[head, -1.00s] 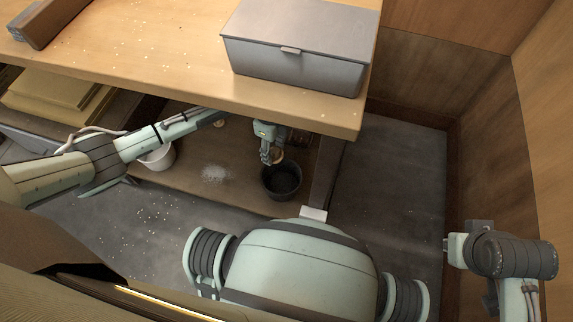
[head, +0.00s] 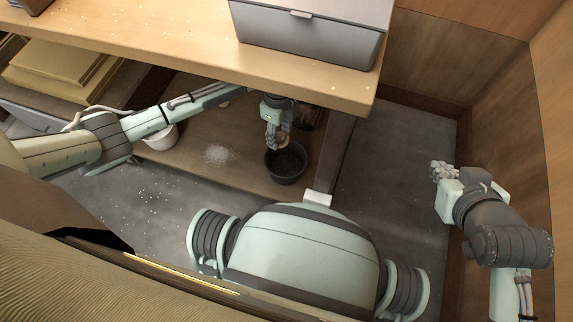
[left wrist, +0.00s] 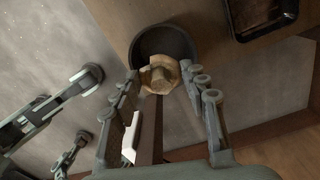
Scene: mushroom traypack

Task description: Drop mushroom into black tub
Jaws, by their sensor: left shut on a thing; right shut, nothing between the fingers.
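The black tub (head: 286,174) stands on the low brown shelf board under the counter. It also shows at the top of the left wrist view (left wrist: 150,38). My left gripper (head: 277,145) is shut on a tan mushroom (head: 285,141) at the tub's far rim in the head view. In the left wrist view the mushroom (left wrist: 160,76) sits between the fingertips and overlaps the tub's near rim; its height above the tub is hard to tell. My right gripper (head: 438,171) is shut and empty, far off to the right near the wooden wall.
A white bucket (head: 162,137) and a patch of white grains (head: 218,154) lie left of the tub. A dark tray (left wrist: 236,30) lies beside the tub. The counter edge (head: 300,85) overhangs my left arm, with a grey lidded box (head: 310,35) on top.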

